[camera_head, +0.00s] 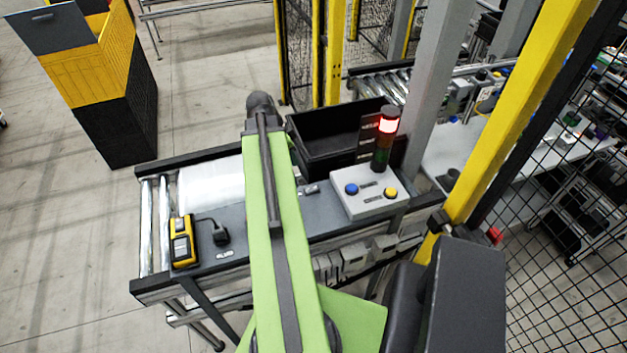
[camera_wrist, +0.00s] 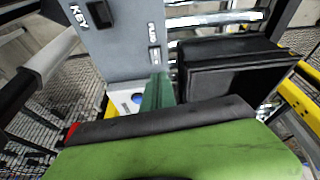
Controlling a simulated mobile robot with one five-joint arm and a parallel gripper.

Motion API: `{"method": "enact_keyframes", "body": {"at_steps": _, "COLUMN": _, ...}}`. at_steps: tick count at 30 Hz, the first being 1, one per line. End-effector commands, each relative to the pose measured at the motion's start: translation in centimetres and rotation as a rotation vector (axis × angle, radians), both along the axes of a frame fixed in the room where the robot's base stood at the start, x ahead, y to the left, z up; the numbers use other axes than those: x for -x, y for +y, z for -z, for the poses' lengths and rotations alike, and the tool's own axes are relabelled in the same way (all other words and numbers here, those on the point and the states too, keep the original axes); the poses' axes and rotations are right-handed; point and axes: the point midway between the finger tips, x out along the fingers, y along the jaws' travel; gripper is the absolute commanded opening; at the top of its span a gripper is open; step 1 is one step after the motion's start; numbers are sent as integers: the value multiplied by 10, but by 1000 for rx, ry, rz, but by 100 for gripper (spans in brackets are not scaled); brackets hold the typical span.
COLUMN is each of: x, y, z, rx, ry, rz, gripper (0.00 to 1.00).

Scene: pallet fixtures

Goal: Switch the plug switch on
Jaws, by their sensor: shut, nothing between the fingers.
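A black plug-shaped part (camera_head: 220,236), which looks like the plug switch, stands on the left part of the dark grey bench top (camera_head: 238,218). A small label lies in front of it; I cannot read it or tell whether the switch is on. My green arm reaches over the bench to the right of the plug. The wrist view shows the bench top (camera_wrist: 118,50) with a "KEY" label and smaller dark and white parts. The plug cannot be made out there.
A yellow-black device (camera_head: 182,242) sits left of the plug. A button box (camera_head: 350,205) with blue and yellow buttons, a lit red stack light (camera_head: 388,125) and a black bin (camera_head: 330,165) stand to the right. Yellow posts (camera_head: 530,100) and mesh fencing bound the right side.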

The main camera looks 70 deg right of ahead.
Motion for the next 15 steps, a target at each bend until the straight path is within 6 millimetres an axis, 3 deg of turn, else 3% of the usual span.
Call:
{"method": "enact_keyframes", "body": {"at_steps": 1, "x": 15, "y": -7, "z": 0, "rx": 11, "ry": -1, "rz": 54, "gripper": 0}}
{"method": "enact_keyframes", "body": {"at_steps": 3, "x": 25, "y": -12, "z": -1, "rx": 21, "ry": 0, "rz": 95, "gripper": 0}}
{"method": "enact_keyframes", "body": {"at_steps": 10, "x": 28, "y": -13, "z": 4, "rx": 23, "ry": -1, "rz": 105, "gripper": 0}}
{"method": "enact_keyframes", "body": {"at_steps": 15, "x": 31, "y": -17, "z": 25, "rx": 23, "ry": -1, "rz": 104, "gripper": 0}}
